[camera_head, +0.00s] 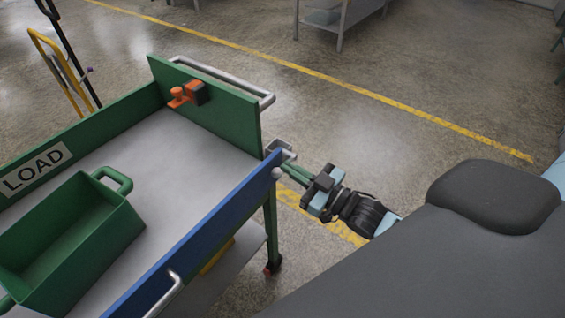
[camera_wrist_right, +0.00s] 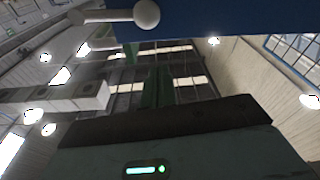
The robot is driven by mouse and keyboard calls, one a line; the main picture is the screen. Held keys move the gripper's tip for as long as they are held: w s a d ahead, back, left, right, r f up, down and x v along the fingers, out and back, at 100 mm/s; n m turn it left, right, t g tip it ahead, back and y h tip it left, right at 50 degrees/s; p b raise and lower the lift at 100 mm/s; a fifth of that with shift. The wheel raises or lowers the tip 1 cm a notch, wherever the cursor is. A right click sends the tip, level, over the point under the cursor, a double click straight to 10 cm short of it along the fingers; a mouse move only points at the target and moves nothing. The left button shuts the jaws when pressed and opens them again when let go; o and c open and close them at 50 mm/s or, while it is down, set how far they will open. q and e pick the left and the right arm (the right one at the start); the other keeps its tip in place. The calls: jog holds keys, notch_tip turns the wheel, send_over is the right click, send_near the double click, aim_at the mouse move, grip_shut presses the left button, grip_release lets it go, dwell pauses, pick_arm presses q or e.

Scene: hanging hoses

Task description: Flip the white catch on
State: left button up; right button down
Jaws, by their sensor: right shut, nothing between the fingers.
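The white catch (camera_head: 277,173) shows as a small round knob at the far end of the blue side panel (camera_head: 215,225) of the green cart. In the right wrist view the white catch (camera_wrist_right: 147,14) is a bar with rounded ends at the top, against the blue panel (camera_wrist_right: 215,22). My right gripper (camera_head: 290,170) is shut and empty, just to the right of the catch. Its green fingers (camera_wrist_right: 157,88) point up below the catch in the wrist view. I cannot tell whether they touch it. My left gripper is not in view.
A grey bracket (camera_head: 280,148) is at the cart corner, close to my fingers. The cart's end panel (camera_head: 225,110) carries an orange knob and block (camera_head: 187,94). A green bin (camera_head: 75,240) stands on the cart deck (camera_head: 165,150). Open floor (camera_head: 400,150) lies beyond my right arm.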

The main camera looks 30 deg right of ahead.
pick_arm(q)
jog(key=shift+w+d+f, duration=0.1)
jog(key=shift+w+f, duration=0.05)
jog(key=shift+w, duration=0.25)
pick_arm(e)
jog(key=v, duration=0.6)
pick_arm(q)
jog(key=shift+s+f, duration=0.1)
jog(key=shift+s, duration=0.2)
